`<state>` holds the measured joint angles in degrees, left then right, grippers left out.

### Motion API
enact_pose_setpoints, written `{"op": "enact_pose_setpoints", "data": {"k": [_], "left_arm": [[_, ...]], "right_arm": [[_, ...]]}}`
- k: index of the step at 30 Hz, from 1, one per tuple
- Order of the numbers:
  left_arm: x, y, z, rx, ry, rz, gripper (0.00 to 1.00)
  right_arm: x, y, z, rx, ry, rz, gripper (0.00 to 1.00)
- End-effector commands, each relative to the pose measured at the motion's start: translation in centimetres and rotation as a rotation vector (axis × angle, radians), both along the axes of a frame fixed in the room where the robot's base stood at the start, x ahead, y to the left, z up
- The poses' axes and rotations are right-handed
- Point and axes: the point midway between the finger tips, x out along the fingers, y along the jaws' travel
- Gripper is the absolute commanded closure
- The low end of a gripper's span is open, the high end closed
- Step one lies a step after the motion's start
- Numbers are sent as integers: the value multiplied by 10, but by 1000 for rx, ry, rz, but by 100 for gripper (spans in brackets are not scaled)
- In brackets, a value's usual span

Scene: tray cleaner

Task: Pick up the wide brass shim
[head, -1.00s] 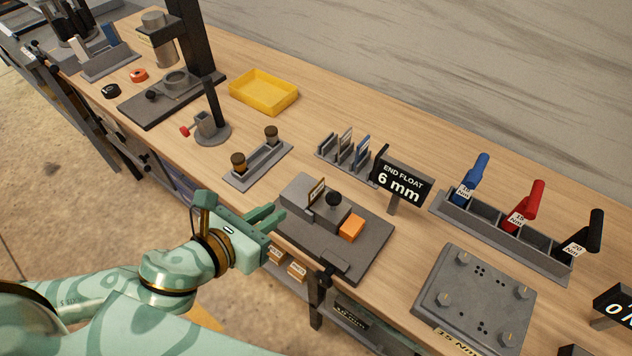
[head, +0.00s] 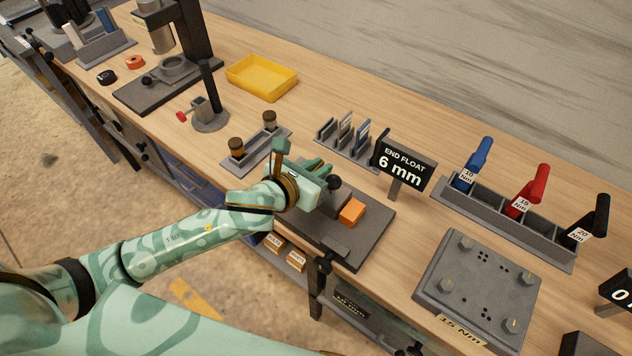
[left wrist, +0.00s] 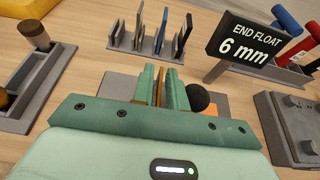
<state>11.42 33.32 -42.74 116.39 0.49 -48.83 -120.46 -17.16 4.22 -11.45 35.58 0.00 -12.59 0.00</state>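The brass shim (left wrist: 161,86) shows as a narrow brass strip between my left gripper's fingers in the left wrist view. My left gripper (left wrist: 162,90) has its fingers close together, one on each side of the shim, and looks shut on it. In the head view my left gripper (head: 318,171) is over the left part of the grey fixture (head: 372,232) and hides the shim. I cannot tell whether the shim still rests in the fixture. My right gripper is not in view.
The fixture carries a black knob (head: 334,183) and an orange block (head: 352,211) close to my gripper. Behind stand a rack (head: 340,150) of upright plates and the "END FLOAT 6 mm" sign (head: 404,168). A two-post holder (head: 240,160) is to the left.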

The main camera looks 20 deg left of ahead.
Motion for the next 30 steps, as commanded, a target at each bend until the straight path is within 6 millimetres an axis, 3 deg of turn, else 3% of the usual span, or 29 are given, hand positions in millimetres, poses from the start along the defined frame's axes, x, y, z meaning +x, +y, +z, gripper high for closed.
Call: {"op": "enact_pose_setpoints", "data": {"k": [9, 12, 23, 30], "left_arm": [[10, -4, -5, 0, 0, -1, 85], [10, -4, -5, 0, 1, -1, 100], [10, -3, -4, 0, 0, -1, 100], [10, -3, 18, 1, -3, -1, 100]], "right_arm": [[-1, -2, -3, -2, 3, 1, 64], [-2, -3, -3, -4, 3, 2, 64], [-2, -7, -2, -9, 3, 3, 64], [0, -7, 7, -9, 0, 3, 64]]}}
